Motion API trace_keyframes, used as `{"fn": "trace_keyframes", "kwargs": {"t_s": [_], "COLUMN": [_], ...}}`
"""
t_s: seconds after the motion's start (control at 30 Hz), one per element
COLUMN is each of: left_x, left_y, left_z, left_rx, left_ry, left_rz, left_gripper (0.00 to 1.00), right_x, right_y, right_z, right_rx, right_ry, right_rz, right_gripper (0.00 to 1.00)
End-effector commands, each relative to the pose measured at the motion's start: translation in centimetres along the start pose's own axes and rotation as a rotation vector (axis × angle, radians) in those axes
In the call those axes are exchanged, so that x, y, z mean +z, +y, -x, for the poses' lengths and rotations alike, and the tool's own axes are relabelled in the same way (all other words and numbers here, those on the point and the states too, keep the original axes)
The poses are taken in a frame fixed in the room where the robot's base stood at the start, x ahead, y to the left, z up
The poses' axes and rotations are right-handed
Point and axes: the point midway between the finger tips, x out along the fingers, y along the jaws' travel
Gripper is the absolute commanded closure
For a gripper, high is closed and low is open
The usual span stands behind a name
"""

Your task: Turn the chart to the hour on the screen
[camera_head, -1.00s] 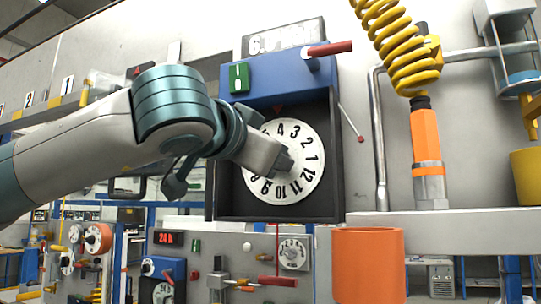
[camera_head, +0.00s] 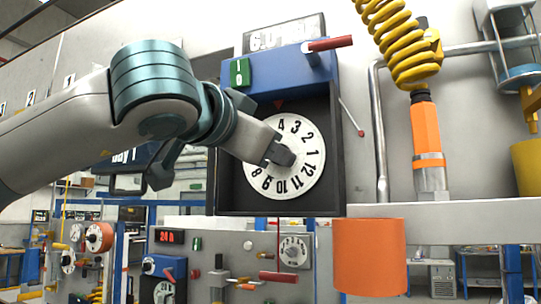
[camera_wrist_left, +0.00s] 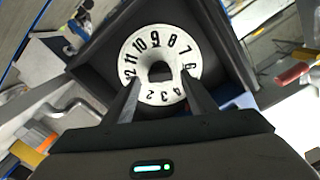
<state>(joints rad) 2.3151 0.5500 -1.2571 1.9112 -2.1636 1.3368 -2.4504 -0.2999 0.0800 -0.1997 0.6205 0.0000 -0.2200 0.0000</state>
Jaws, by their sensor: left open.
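The chart is a white round dial (camera_head: 303,150) with black hour numbers, set in a dark open case (camera_head: 335,180) under a blue housing (camera_head: 275,75). A small red pointer (camera_head: 279,104) above the dial is by the 4. My left gripper (camera_head: 284,156) is at the dial's middle. In the left wrist view its open fingers (camera_wrist_left: 160,86) stand either side of the dark hub (camera_wrist_left: 160,71) of the dial (camera_wrist_left: 140,48); I cannot tell whether they touch it. A dark screen (camera_head: 124,156) behind my left arm shows "Day 1"; the rest is hidden. My right gripper is out of view.
A red-handled lever (camera_head: 330,44) sticks out of the blue housing. A thin rod with a red tip (camera_head: 361,133) stands off the case's right side.

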Motion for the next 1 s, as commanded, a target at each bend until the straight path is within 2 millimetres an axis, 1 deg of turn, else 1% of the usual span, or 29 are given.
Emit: {"fn": "trace_keyframes", "kwargs": {"t_s": [0.03,0.17,0.33,0.37,0.4,0.5,0.7,0.83,1.0], "left_x": [0.2,0.3,0.3,0.3,0.3,0.3,0.2,0.1,0.1], "left_y": [0.1,0.1,0.1,0.1,0.1,0.1,0.1,0.0,0.0], "left_z": [0.9,3.3,6.8,7.4,8.2,10.0,12.8,14.1,14.7], "left_rx": [-0.001,-0.002,-0.002,-0.003,-0.002,-0.001,-0.001,-0.002,0.000], "left_ry": [0.003,0.003,0.003,0.003,0.002,0.001,0.001,0.001,-0.001], "left_rz": [0.000,0.000,0.000,0.000,0.000,0.000,0.001,0.001,0.001], "left_gripper": [0.48,0.48,0.48,0.48,0.48,0.48,0.48,0.48,0.48], "right_x": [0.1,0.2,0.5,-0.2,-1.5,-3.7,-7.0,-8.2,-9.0], "right_y": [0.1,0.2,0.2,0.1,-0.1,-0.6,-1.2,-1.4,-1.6], "right_z": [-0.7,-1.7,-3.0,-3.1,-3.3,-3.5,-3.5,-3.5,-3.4], "right_rx": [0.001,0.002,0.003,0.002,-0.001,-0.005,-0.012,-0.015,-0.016], "right_ry": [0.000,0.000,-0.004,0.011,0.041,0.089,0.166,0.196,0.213], "right_rz": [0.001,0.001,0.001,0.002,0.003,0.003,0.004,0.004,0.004], "right_gripper": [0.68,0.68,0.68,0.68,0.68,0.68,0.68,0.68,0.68]}}
